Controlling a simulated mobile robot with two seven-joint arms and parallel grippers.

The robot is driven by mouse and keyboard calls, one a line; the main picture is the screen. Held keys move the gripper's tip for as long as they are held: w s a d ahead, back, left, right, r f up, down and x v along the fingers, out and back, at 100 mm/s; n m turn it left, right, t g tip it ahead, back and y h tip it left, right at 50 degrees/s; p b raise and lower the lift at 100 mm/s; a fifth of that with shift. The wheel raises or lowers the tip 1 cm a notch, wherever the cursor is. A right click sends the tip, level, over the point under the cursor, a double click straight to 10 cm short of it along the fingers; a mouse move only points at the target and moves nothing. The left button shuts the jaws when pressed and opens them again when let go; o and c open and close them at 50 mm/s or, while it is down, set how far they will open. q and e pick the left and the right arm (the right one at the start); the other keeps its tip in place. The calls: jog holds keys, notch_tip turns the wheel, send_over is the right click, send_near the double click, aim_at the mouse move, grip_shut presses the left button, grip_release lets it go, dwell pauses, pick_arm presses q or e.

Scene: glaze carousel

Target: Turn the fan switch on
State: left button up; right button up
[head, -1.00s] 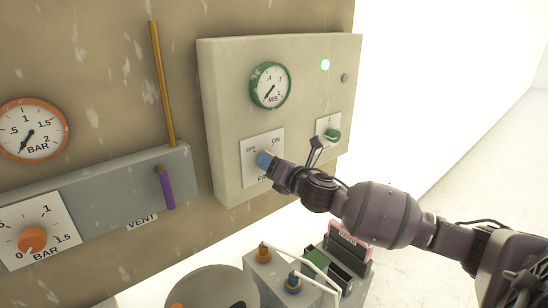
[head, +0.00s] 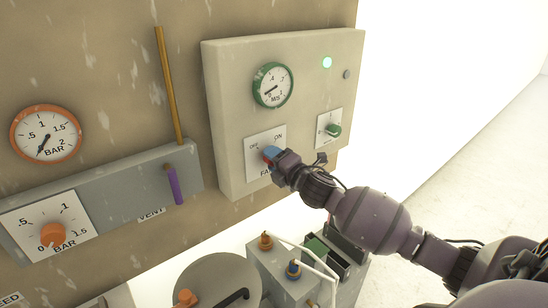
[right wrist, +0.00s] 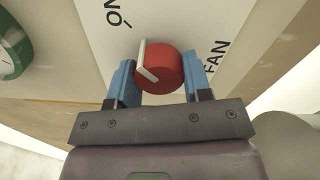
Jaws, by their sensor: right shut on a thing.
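The fan switch is a red knob (right wrist: 172,66) with a white pointer bar, on a white plate (right wrist: 243,20) marked OFF, ON and FAN. In the right wrist view the bar's upper end lies on the side towards the ON lettering. My right gripper (right wrist: 160,82) is shut on the knob, with a blue finger on each side. In the head view the right gripper (head: 271,153) hides most of the knob, and a bit of red shows beside it. My left gripper is not in view.
The pale panel also carries a green-rimmed gauge (head: 272,86), a lit green lamp (head: 327,62) and a green knob (head: 333,130). An orange knob (head: 52,234) and a purple lever (head: 174,186) are at left. Containers stand below my right arm.

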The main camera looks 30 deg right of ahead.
dwell(0.5)
jog(key=o, duration=0.9)
jog(key=s, duration=0.7)
jog(key=s+b, duration=0.1)
jog(key=s, duration=0.3)
jog(key=shift+d, duration=0.4)
jog(key=shift+w+m, duration=0.1)
jog(key=shift+m, duration=0.3)
jog(key=s+a+f+m+g, duration=0.2)
jog(key=s+f+m, duration=0.4)
jog(key=f, duration=0.3)
jog(key=s+a+f+m+g+h, duration=0.1)
jog(key=s+a+f+m+g, duration=0.1)
jog(key=s+a+f+m, duration=0.3)
jog(key=s+a+f+m+g, duration=0.2)
jog(key=s+a+f+m, duration=0.2)
jog(key=f, duration=0.9)
jog(key=shift+s+f+m, duration=0.2)
jog(key=shift+s+m, duration=0.65)
jog(key=shift+m, duration=0.45)
jog(key=shift+s+f+m, duration=0.2)
jog(key=shift+s+m, duration=0.6)
jog(key=shift+m, duration=0.5)
